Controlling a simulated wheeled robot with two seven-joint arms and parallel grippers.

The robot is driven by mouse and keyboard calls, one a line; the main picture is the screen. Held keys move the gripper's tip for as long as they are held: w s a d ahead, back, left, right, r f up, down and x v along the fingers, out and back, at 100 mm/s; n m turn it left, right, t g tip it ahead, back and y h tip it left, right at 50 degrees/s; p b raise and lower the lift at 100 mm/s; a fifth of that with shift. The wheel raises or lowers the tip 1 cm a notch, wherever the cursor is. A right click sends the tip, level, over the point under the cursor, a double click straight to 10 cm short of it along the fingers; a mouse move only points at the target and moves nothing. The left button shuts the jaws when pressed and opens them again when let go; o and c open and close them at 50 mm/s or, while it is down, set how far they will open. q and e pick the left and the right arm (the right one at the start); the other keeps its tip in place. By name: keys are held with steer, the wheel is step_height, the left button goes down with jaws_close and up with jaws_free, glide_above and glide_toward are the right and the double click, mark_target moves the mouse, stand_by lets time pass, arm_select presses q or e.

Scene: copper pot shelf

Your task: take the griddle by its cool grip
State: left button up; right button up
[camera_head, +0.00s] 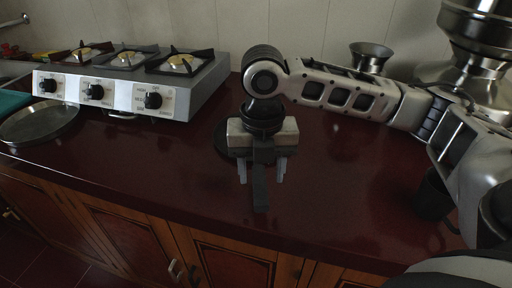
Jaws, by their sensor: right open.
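The griddle is dark, with a round plate (221,140) lying flat on the dark red counter. Most of the plate is hidden behind my right gripper (262,172). Its dark straight grip (261,195) runs out from under the gripper towards the counter's front edge. My right gripper points down over the griddle, with its two light fingers apart, one on each side of the grip in the picture. No contact with the grip shows, and I cannot tell how far the fingertips are above the counter. My left gripper is not in view.
A stove (140,85) with several burners stands at the back left, beside a round metal pan (42,122). Metal pots (371,56) stand at the back right. A dark cup (433,195) is at the right, near my arm. The counter between is clear.

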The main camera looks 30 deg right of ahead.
mark_target(260, 186)
steer(key=shift+f+b, duration=0.3)
steer(key=shift+f, duration=2.9)
jaws_close()
steer(key=shift+w+r, duration=0.15)
steer(key=shift+w, duration=0.05)
